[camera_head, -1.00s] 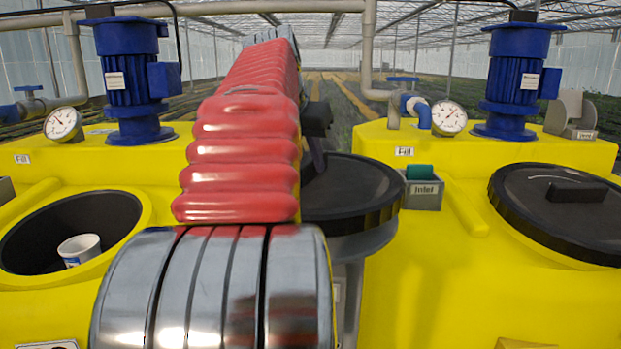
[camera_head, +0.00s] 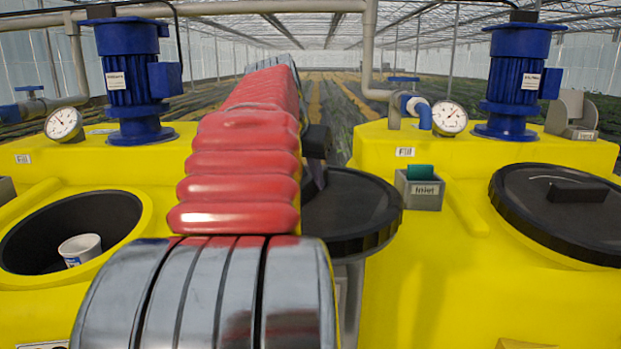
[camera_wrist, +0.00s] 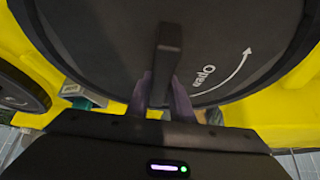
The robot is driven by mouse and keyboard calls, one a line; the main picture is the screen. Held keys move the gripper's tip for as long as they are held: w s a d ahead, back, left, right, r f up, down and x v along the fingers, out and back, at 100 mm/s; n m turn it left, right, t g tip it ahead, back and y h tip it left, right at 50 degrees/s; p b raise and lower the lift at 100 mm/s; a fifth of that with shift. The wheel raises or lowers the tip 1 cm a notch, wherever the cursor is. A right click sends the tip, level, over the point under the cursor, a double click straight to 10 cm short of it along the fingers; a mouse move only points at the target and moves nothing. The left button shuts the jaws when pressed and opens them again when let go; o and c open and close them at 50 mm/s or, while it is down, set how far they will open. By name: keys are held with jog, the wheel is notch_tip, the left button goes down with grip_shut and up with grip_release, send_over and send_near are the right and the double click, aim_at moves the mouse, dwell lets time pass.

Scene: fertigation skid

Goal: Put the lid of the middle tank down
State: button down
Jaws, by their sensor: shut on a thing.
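The black round lid (camera_head: 350,212) is in the gap between the two yellow tanks in the head view, partly hidden by my arm. In the wrist view, my gripper (camera_wrist: 163,88) is shut on the bar handle (camera_wrist: 167,60) of this lid (camera_wrist: 225,55), which has "Open" and an arrow on it. A grey round stand (camera_head: 372,246) shows just under the lid's rim; I cannot tell whether they touch. The left tank (camera_head: 140,280) has an open dark mouth with a white cup (camera_head: 80,249) inside.
The right tank (camera_head: 430,290) has its black lid (camera_head: 560,212) on. A grey Inlet box (camera_head: 420,188) stands on that tank, close to the held lid's right edge. Blue motors (camera_head: 130,75) and gauges (camera_head: 449,118) rise behind.

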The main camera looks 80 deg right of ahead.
jog(key=c, duration=1.6)
grip_release()
jog(key=shift+f, duration=0.1)
jog(key=shift+o, duration=0.2)
jog(key=v, duration=1.2)
jog(key=shift+s, duration=0.1)
